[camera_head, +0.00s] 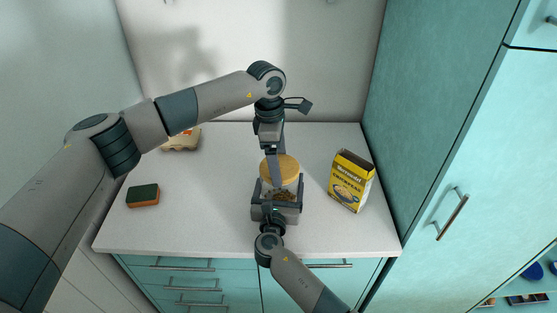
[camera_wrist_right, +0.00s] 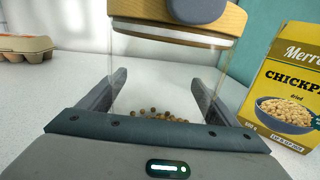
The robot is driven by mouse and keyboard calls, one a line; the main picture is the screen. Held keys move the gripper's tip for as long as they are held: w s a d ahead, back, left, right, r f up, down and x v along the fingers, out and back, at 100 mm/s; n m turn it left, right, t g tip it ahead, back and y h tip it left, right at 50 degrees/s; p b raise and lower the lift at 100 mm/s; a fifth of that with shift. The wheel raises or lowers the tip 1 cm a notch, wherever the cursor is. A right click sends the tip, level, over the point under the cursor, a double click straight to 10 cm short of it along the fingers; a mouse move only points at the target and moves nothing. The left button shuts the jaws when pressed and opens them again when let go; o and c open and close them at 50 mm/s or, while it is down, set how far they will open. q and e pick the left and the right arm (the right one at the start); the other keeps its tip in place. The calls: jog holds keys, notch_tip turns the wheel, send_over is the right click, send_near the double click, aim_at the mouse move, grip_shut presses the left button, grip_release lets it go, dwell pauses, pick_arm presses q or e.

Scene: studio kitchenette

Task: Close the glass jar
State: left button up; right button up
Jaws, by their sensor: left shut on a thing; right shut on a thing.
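The glass jar (camera_head: 287,186) stands upright on the white counter, with small brown chickpeas at its bottom; it also shows in the right wrist view (camera_wrist_right: 160,85). Its round wooden lid (camera_head: 288,165) is at the jar's mouth, with a pale seal under the wood (camera_wrist_right: 180,36). I cannot tell whether the lid is fully seated. My left gripper (camera_head: 273,170) comes down from above and is shut on the lid; one grey finger pad shows against it in the wrist view. My right gripper (camera_head: 280,196) is shut around the jar's body from the front, one finger on each side.
A yellow chickpea box (camera_head: 350,181) stands right of the jar. A green and orange sponge (camera_head: 143,196) lies at the left, and an egg carton (camera_head: 182,140) sits at the back left. A tall teal cabinet (camera_head: 430,130) bounds the right side. The counter between sponge and jar is clear.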

pick_arm(q)
jog(key=shift+a+f, duration=0.15)
jog(key=shift+f, duration=0.45)
pick_arm(e)
jog(key=shift+a+r, duration=0.1)
jog(key=shift+r, duration=0.05)
dwell(0.3)
pick_arm(q)
jog(key=shift+r, duration=0.2)
jog(key=shift+r, duration=0.15)
jog(key=o, duration=1)
jog(key=shift+r, duration=0.1)
jog(key=shift+r, duration=0.1)
notch_tip(320, 180, up, 12)
jog(key=a, duration=0.1)
jog(key=shift+w+a, duration=0.15)
